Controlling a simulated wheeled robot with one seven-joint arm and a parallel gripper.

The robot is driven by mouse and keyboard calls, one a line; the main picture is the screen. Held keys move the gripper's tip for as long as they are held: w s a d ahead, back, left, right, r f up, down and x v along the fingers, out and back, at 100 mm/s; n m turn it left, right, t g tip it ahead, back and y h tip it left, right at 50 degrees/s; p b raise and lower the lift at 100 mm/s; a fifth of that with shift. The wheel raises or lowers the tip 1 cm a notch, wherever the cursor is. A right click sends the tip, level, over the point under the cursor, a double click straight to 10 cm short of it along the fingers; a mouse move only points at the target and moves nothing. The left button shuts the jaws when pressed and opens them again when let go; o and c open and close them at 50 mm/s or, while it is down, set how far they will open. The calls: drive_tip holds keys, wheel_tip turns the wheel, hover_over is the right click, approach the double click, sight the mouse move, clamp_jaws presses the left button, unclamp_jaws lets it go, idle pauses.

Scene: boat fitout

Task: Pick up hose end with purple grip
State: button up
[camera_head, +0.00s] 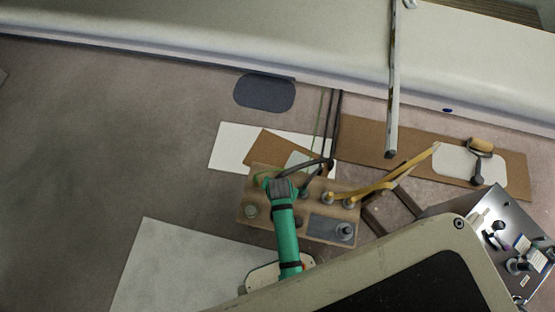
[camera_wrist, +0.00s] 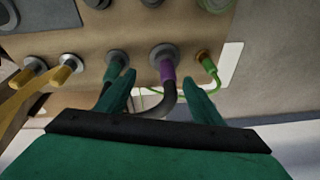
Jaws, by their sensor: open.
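The hose end with the purple grip (camera_wrist: 167,69) sits at a grey round fitting (camera_wrist: 162,54) on the tan panel (camera_wrist: 137,38) in the wrist view. Its black hose (camera_wrist: 155,107) curves down and to the left below the grip. My gripper (camera_wrist: 159,95) is open, with one green finger to the left of the hose and one to the right. The purple grip lies just beyond the fingertips, between their lines. In the head view my gripper (camera_head: 274,182) is over the panel's far left part (camera_head: 250,190), and I cannot make out the purple grip there.
A dark green hose end (camera_wrist: 117,65) is close to the left finger. A thin bright green hose (camera_wrist: 208,68) is close on the right. Yellow hoses (camera_head: 395,178) run right from the panel. A metal box (camera_head: 492,232) stands at the right. The floor at left is clear.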

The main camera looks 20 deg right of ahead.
drive_tip(key=w, duration=0.1)
drive_tip(key=w+m+g, duration=0.1)
drive_tip(key=w+g, duration=0.1)
drive_tip(key=shift+w+d+r+m+y, duration=0.2)
drive_tip(key=shift+w+d+m+y, duration=0.1)
drive_tip(key=shift+m+y, duration=0.1)
drive_tip(key=shift+w+r+m+g, duration=0.25)
drive_tip(key=shift+w+m+g, duration=0.05)
drive_tip(key=shift+w+g, duration=0.15)
drive_tip(key=shift+w+f, duration=0.1)
wheel_tip(320, 180, down, 10)
drive_tip(key=shift+f, duration=0.25)
drive_tip(key=c, duration=1.2)
drive_tip(key=shift+r, duration=0.15)
